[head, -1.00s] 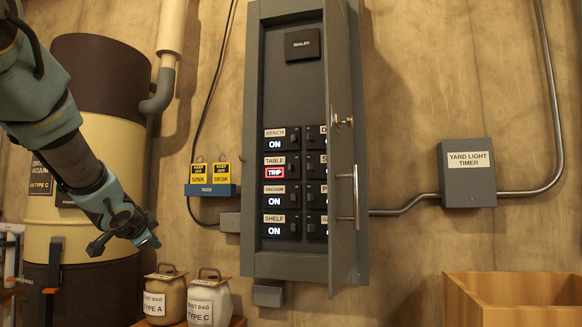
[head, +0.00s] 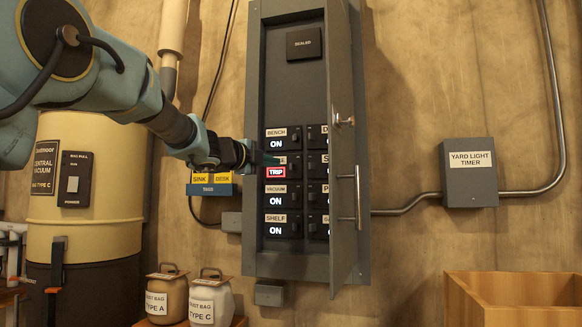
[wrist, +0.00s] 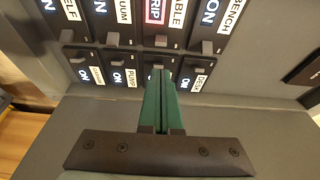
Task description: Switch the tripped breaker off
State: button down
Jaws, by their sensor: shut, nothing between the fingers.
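The open grey breaker panel (head: 290,85) hangs on the wall in the head view. The TABLE breaker, in its left column, shows a red-framed TRIP sign (head: 275,172); its dark switch lever also shows in the wrist view (wrist: 161,40). My gripper (head: 275,160) is shut and empty, its tip in front of the TABLE label, which it mostly hides. In the wrist view its green fingers (wrist: 163,75) overlap the breaker in the other column across from TABLE, short of the TABLE lever. I cannot tell whether they touch anything.
The BENCH (head: 275,144), VACUUM (head: 275,202) and SHELF (head: 275,231) breakers read ON. The panel door (head: 341,240) stands open, its edge partly covering the right column. Yellow tags (head: 223,178) hang left of the panel. A timer box (head: 469,185) is at right.

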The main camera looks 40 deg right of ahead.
aim_at(290, 167)
jog(key=p+x, duration=0.3)
jog(key=x, duration=0.5)
jog(key=shift+w+d+r+p, duration=0.1)
jog(key=shift+w+d+p, duration=0.05)
jog(key=shift+p, duration=0.25)
jog(key=shift+x, duration=0.8)
jog(key=shift+w+a+p, duration=0.45)
jog(key=shift+p, duration=0.1)
jog(key=shift+w+a, duration=0.15)
jog(key=shift+w, duration=0.15)
